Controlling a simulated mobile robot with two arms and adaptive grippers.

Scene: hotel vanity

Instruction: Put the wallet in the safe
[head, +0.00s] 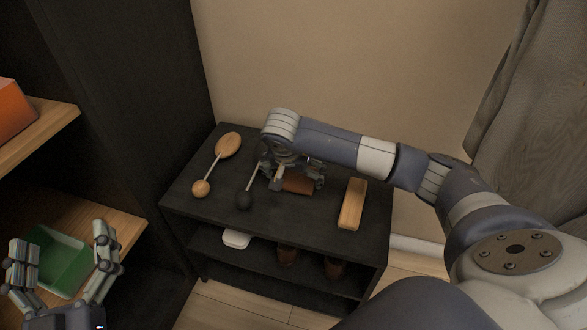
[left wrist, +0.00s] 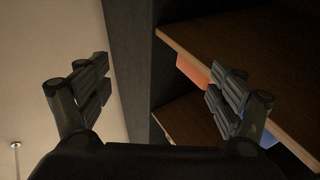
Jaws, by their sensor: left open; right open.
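A brown item (head: 297,185), which looks like the wallet, lies on the dark cabinet top (head: 310,222). It is partly hidden by my right gripper (head: 294,181), which is open with its fingers around or just above it. I cannot tell if they touch it. My left gripper (head: 61,240) is open and empty at the lower left, in front of the wooden shelves. It also shows open in the left wrist view (left wrist: 163,82). I cannot make out a safe in either view.
Left shelves hold an orange box (head: 14,108) and a green tray (head: 62,260).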

